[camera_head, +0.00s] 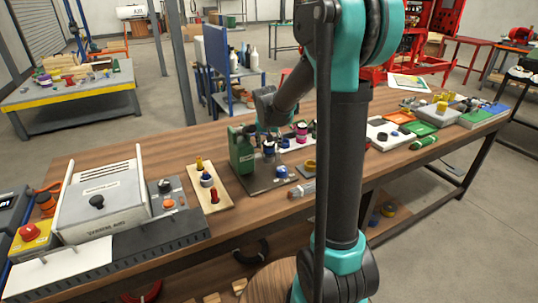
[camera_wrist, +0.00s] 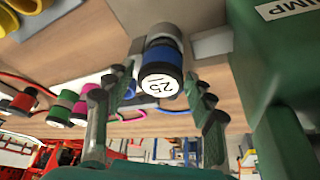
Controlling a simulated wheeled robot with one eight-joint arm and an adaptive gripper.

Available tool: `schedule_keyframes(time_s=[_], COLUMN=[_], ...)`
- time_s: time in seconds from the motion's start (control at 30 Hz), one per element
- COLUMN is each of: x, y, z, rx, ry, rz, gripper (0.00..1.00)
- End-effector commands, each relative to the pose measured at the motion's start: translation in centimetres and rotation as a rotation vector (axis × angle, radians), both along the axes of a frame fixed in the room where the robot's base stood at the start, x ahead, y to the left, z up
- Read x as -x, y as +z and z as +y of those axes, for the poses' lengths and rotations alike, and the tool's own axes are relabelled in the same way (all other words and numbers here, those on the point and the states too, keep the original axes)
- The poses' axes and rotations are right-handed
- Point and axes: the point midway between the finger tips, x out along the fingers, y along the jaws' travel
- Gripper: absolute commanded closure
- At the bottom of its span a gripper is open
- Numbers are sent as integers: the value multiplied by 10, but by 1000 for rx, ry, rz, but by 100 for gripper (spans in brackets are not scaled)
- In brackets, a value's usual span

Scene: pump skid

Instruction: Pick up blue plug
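A blue plug (camera_wrist: 160,72) with a black end and a white label reading "25" is in the middle of the wrist view, against a grey fitting beside the green pump body (camera_wrist: 282,50). My gripper (camera_wrist: 155,92) is open, with one finger on each side of the plug and visible gaps between. In the head view, my gripper (camera_head: 267,133) is beside the green pump body (camera_head: 242,150), with a blue part (camera_head: 269,148) just below it. My gripper partly hides this area, so contact there is unclear.
Another blue part (camera_head: 281,172) sits on the pump's dark base plate. A wooden board (camera_head: 209,192) with several coloured plugs lies to the left. Magenta (camera_wrist: 93,102) and green (camera_wrist: 62,108) parts stand close to the left finger. A clear cylinder (camera_head: 301,190) lies near the front edge.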

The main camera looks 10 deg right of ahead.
Motion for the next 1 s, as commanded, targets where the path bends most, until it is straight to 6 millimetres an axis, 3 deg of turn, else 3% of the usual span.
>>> schedule_keyframes(time_s=[0.03, 0.4, 0.77, 1.0], x=[0, 0, 0, 0], y=[0, 0, 8, 40], z=[0, 0, 0, 0], rx=[0, 0, 0, 0], ry=[0, 0, 0, 0], rz=[0, 0, 0, 0], gripper=[55, 100, 100, 100])
